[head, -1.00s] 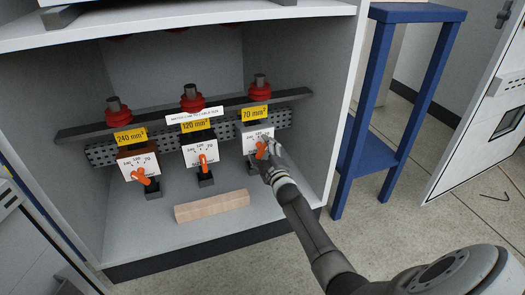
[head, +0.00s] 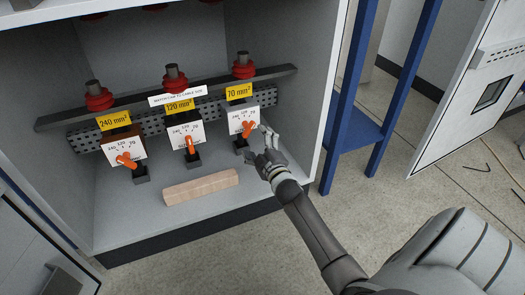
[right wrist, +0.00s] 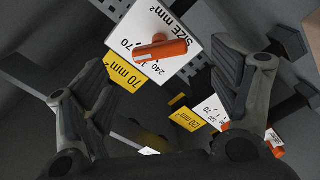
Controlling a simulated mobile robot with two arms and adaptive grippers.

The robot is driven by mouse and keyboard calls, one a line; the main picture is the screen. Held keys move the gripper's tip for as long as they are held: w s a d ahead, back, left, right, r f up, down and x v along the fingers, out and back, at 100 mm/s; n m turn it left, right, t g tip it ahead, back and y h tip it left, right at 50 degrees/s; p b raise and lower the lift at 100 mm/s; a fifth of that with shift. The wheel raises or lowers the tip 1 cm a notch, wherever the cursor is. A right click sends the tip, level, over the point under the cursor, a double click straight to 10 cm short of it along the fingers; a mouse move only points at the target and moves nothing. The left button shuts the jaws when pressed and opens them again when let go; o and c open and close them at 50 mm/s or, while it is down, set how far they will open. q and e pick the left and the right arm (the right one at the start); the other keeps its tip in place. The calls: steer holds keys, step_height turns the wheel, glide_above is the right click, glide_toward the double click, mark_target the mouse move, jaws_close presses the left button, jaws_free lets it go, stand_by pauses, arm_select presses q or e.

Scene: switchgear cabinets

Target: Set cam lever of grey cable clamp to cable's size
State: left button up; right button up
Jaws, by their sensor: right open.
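The grey clamp (head: 236,104), tagged 70 mm², is the rightmost of three clamps in the cabinet. Its orange cam lever (head: 248,129) sits on a white scale plate and slants up to the right, towards the 70 end. In the right wrist view this lever (right wrist: 162,48) shows close up, with part of the scale hidden behind it. My right gripper (head: 258,145) is open and empty, just right of and in front of the lever, apart from it. Its two spread fingers (right wrist: 165,85) frame the wrist view. My left gripper is not in view.
A brown clamp (head: 122,132) tagged 240 mm² and a middle clamp (head: 180,117) tagged 120 mm² stand to the left. A wooden block (head: 201,187) lies on the cabinet floor. A blue stand (head: 352,130) is right of the cabinet wall.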

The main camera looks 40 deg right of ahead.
steer(key=shift+v, duration=2.15)
